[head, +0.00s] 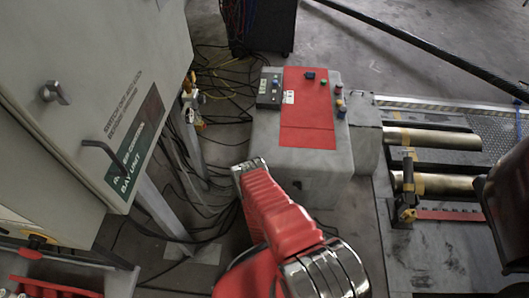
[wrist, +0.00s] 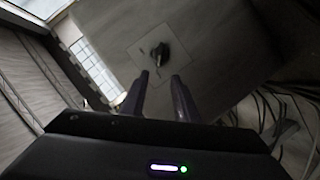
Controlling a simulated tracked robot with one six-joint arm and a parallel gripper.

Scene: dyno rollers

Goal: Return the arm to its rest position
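My red arm (head: 275,215) reaches up from the bottom middle of the head view, with a silver joint at its far end beside the grey console. My gripper cannot be made out in the head view. In the wrist view my gripper (wrist: 160,78) shows two dark fingers standing apart with nothing between them, so it is open. Beyond the fingertips is a dark knob (wrist: 161,54) on a light square plate, set in a grey panel (wrist: 205,35). The fingers look apart from the knob, but the exact distance is hard to tell.
A grey cabinet (head: 90,45) with handles fills the left. A console with a red top (head: 307,105) stands in the middle. Cables (head: 215,90) litter the floor between them. Metal rollers (head: 435,183) lie at right. Open floor (head: 430,60) shows at the upper right.

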